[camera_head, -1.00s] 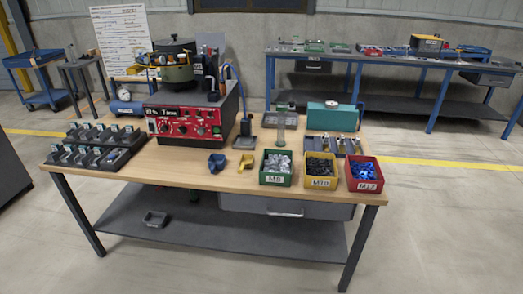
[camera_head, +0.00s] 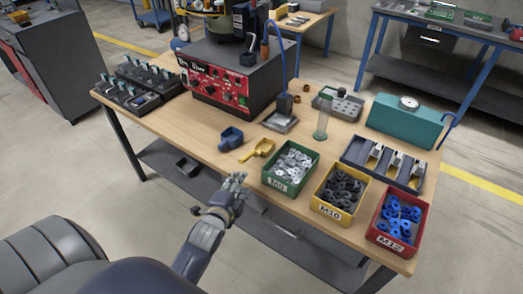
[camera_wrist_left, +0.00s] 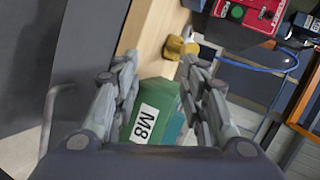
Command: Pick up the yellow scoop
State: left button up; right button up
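The yellow scoop (camera_head: 259,149) lies on the wooden tabletop, between the blue scoop and the green bin. It also shows in the left wrist view (camera_wrist_left: 178,47), beyond the fingertips. My left gripper (camera_head: 236,183) is at the table's front edge, in front of the yellow scoop and apart from it. In the left wrist view its two fingers (camera_wrist_left: 162,65) stand wide apart, open, with nothing held between them. The green M8 bin (camera_wrist_left: 150,122) shows behind the gap between the fingers. My right gripper is not in view.
A blue scoop (camera_head: 231,138) lies left of the yellow one. The green bin (camera_head: 302,185), yellow bin (camera_head: 325,210) and red bin (camera_head: 390,239) line the front right. A red-fronted feeder (camera_head: 221,90) stands behind. Bare tabletop (camera_head: 190,128) lies left of the blue scoop.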

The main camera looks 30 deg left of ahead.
aim_at(243, 163)
pick_arm(q)
jog(key=shift+m+t, duration=0.3)
jog(key=shift+m, duration=0.1)
jog(key=w+a, duration=0.1)
jog(key=w+r, duration=0.1)
jog(key=w, duration=0.1)
jog(key=w+a+r, duration=0.1)
jog(key=w, duration=0.1)
jog(key=shift+w+a+r, duration=0.1)
jog(key=shift+a+r, duration=0.1)
jog(key=shift+a, duration=0.1)
jog(key=shift+w, duration=0.1)
jog(key=shift+w+a+f, duration=0.1)
jog(key=shift+w+a, duration=0.05)
jog(key=shift+w, duration=0.1)
jog(key=p+x, duration=0.1)
jog(key=x, duration=0.2)
jog(key=shift+f, duration=0.15)
jog(key=shift+w+a+f, duration=0.2)
jog(key=shift+w, duration=0.45)
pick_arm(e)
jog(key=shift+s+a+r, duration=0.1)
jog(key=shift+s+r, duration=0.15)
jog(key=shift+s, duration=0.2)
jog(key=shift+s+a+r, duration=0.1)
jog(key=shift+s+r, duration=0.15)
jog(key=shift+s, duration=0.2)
